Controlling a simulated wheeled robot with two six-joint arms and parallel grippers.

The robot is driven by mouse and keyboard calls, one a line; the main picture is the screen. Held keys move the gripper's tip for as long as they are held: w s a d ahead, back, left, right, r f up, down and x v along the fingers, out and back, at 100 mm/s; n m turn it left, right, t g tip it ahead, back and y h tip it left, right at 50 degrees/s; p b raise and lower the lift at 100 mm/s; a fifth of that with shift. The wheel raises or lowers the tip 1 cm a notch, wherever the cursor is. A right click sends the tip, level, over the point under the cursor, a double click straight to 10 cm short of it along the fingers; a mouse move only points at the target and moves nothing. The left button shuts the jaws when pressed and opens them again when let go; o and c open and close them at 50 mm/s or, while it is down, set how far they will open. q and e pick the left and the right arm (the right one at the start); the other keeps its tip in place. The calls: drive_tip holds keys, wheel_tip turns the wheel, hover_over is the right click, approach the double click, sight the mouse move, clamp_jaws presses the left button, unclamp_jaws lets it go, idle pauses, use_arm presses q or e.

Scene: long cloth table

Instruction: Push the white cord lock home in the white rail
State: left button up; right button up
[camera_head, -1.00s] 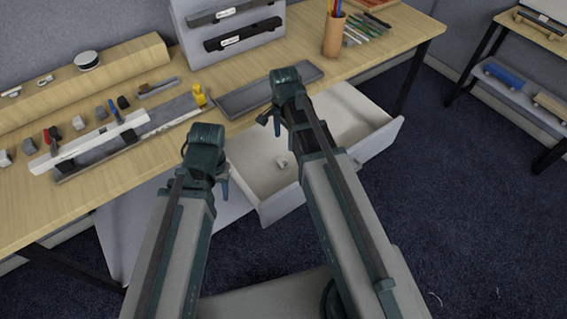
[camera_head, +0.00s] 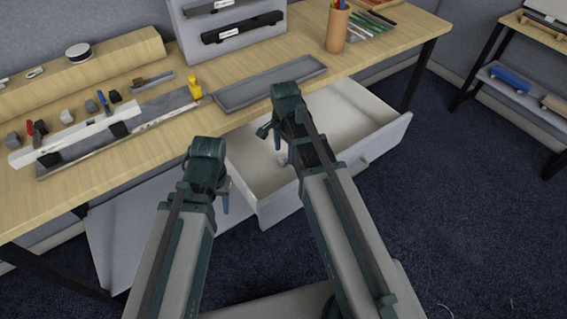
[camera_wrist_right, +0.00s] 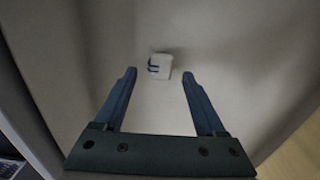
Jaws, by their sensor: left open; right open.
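A small white piece (camera_head: 283,158), apparently the cord lock, lies on the floor of the open drawer (camera_head: 262,205). In the right wrist view the white piece (camera_wrist_right: 160,66) has a dark blue mark on its left side and lies just beyond the fingertips, between their lines. My right gripper (camera_head: 272,136) is open and empty above the drawer. Its fingers also show in the right wrist view (camera_wrist_right: 160,76). My left gripper (camera_head: 226,192) is open at the drawer's left front.
A grey tray (camera_head: 262,88) and a long grey holder (camera_head: 160,107) with a yellow piece (camera_head: 194,89) lie along the table's front. Small grey and dark blocks sit behind the rail. A pencil cup (camera_head: 337,28) stands at the back right. The drawer walls surround the white piece.

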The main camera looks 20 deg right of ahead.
sight(283, 158)
wheel_tip(283, 158, down, 4)
drive_tip(key=b, duration=0.3)
drive_tip(key=shift+w+a+f, duration=0.1)
drive_tip(key=shift+f, duration=0.05)
clamp_jaws()
